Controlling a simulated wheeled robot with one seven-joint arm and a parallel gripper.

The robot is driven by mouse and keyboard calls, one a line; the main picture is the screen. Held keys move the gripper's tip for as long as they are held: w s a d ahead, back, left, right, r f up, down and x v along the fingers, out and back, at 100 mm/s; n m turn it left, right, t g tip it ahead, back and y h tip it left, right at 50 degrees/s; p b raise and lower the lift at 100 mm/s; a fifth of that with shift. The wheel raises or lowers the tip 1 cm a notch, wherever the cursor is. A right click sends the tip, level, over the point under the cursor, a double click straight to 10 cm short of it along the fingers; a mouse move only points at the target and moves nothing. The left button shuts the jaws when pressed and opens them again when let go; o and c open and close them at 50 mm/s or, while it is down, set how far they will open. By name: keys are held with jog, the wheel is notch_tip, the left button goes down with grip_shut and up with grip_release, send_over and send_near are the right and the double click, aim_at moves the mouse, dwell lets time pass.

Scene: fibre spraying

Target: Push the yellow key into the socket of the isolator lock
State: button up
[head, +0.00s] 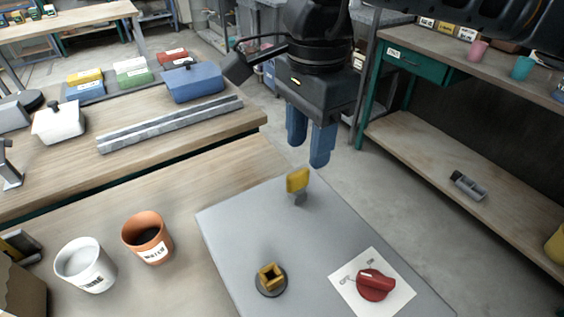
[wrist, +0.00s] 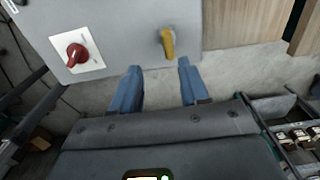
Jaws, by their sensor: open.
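The yellow key (head: 297,180) stands upright on a grey stem at the far edge of the grey panel (head: 235,225). The yellow key also shows in the wrist view (wrist: 167,42), just beyond and between the fingertips. A square brass-yellow socket (head: 270,274) on a dark round base sits near the front of the panel. My gripper (head: 308,155) is open, with its two blue fingers pointing down close to the key. In the wrist view my gripper (wrist: 159,70) has nothing between its fingers. The socket does not show in the wrist view.
A red rotary knob (head: 375,285) on a white plate sits right of the socket. An orange cup (head: 147,238) and a white cup (head: 85,266) stand on the wooden bench to the left. A grey rail (head: 170,124) lies on the bench behind. The panel between key and socket is clear.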

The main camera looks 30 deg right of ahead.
aim_at(298, 172)
jog(key=shift+w+f, duration=0.35)
jog(key=shift+f, duration=0.15)
jog(key=shift+w+a+f+p, duration=0.15)
jog(key=shift+f+p, duration=0.35)
jog(key=shift+f, duration=1.2)
jog(key=shift+w+a+f+p, duration=0.15)
jog(key=shift+f+p, duration=0.35)
jog(key=shift+f, duration=1.15)
jog(key=shift+d, duration=0.1)
jog(key=shift+c, duration=0.4)
grip_shut()
